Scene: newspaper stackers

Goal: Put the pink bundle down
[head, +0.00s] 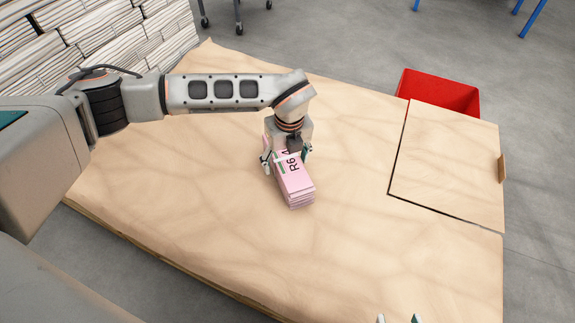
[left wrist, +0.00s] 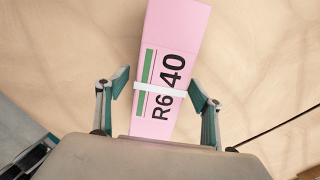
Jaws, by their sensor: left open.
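The pink bundle (head: 298,190) lies on the wooden table (head: 190,190), near its middle. It is a stack of pink papers with a white strap, a green bar and the marking "R640" on top. My left gripper (head: 286,158) is over the bundle's far end with a finger on either side. In the left wrist view the bundle (left wrist: 180,40) lies between the open fingers (left wrist: 160,92). A gap shows at the left finger; the right finger is very near the bundle's edge, and contact is unclear. Only the two separate fingertips of my right gripper (head: 398,319) show, at the bottom edge.
A square wooden panel (head: 450,160) lies at the table's right side, with a red bin (head: 440,90) behind it. Stacks of newspapers (head: 90,40) stand at the upper left. The table around the bundle is clear, especially in front and to the right.

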